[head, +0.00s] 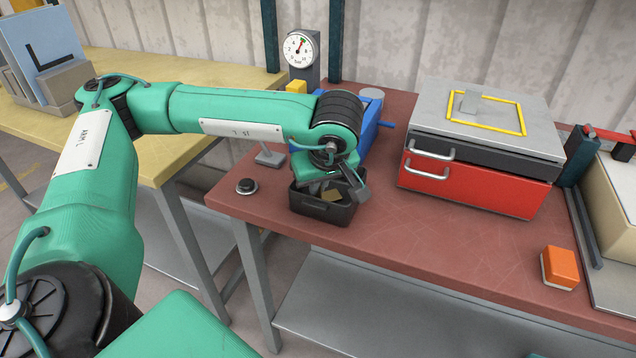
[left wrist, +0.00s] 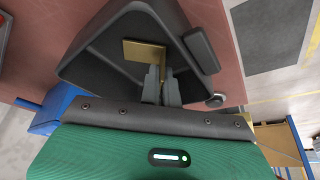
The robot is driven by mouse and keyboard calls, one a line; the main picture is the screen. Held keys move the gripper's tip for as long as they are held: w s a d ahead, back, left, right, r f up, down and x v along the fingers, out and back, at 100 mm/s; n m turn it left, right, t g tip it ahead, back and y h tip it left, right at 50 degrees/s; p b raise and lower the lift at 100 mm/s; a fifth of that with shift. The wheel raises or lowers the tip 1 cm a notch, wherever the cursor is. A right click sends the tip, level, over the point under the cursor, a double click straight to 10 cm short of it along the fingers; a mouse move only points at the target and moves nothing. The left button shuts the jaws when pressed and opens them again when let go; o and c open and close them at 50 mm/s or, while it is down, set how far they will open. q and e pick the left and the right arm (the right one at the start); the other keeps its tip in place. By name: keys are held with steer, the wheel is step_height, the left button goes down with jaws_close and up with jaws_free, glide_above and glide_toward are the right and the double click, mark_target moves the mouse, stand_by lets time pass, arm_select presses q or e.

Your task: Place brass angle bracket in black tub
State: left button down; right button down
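The black tub (head: 322,208) stands on the red-brown bench top, below my left gripper (head: 346,188). In the left wrist view the tub (left wrist: 103,62) fills the space beyond the fingers. The brass angle bracket (left wrist: 143,52) shows against the tub's dark interior, one leg running down between the fingertips. The bracket also shows inside the tub's opening in the head view (head: 332,195). My left gripper (left wrist: 162,80) appears shut on that leg, fingers close together. Whether the bracket touches the tub floor is unclear. My right gripper is not in view.
A black round button (head: 246,186) sits left of the tub. A blue device (head: 365,135) and a dial gauge (head: 299,48) stand behind it. A red drawer box (head: 470,187) is to the right, an orange block (head: 560,268) farther right. The bench front is clear.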

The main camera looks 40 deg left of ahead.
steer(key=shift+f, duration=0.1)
arm_select(q)
steer(key=shift+f, duration=0.1)
steer(key=c, duration=1.6)
jaws_free()
steer(key=shift+c, duration=0.2)
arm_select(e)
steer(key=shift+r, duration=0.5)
